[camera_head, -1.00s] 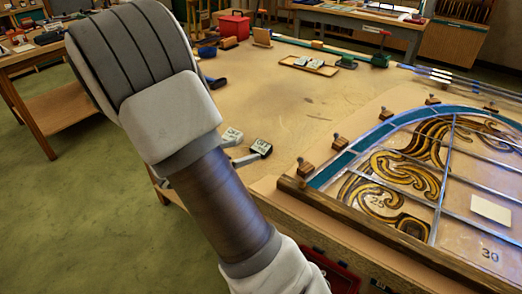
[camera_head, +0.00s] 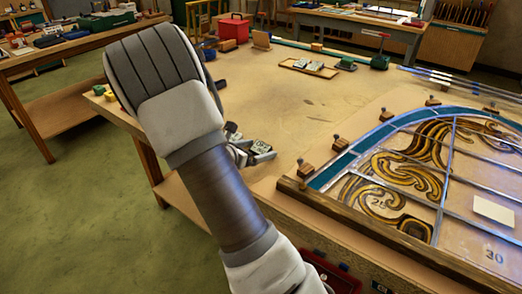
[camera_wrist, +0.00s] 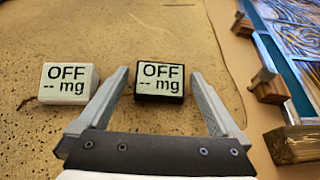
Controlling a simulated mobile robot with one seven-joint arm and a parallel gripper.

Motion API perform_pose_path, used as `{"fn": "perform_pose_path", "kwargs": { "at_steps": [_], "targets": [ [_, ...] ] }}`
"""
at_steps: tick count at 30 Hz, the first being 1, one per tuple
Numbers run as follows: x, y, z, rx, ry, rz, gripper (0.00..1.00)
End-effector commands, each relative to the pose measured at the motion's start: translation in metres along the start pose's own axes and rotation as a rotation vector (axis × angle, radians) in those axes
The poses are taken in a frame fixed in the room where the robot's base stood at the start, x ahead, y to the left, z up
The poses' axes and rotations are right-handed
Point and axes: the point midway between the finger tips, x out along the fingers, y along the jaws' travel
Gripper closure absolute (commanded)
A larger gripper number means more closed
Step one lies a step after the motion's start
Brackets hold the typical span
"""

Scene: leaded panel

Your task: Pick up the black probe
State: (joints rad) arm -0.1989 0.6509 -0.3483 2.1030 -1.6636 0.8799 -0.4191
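The black probe (camera_wrist: 160,83) is a small black box with a pale display reading "OFF -- mg". It lies on the tan tabletop. In the wrist view my gripper (camera_wrist: 159,72) is open, with one finger to each side of the black probe and a visible gap on both sides. Nothing is held. A similar white probe (camera_wrist: 70,84) lies to the left, outside the left finger. In the head view my arm and gripper hide part of the probe area, and the black probe (camera_head: 260,146) shows only in part.
A leaded panel (camera_head: 445,170) with wooden blocks (camera_head: 338,143) along its edge lies to the right. A wooden strip (camera_wrist: 294,145) is at the right in the wrist view. The tabletop (camera_head: 300,105) behind the probes is mostly clear. A red box (camera_head: 234,28) stands farther back.

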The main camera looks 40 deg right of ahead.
Motion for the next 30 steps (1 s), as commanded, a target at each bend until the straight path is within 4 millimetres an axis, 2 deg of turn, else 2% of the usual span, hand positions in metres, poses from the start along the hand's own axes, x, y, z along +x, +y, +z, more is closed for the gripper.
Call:
{"fn": "perform_pose_path", "kwargs": {
  "at_steps": [1,2,13,23,26,30],
  "targets": [
    [0.0,0.0,0.0,0.0,0.0,0.0,0.09],
    [0.0,0.0,0.0,0.0,0.0,0.0,0.14],
    [0.0,0.0,0.0,0.001,0.0,0.0,0.81],
    [-0.002,0.0,0.004,0.002,-0.001,0.0,0.82],
    [-0.005,0.0,0.012,0.004,-0.001,0.0,0.82],
    [-0.014,0.0,0.032,0.005,-0.002,0.001,0.82]
  ]
}}
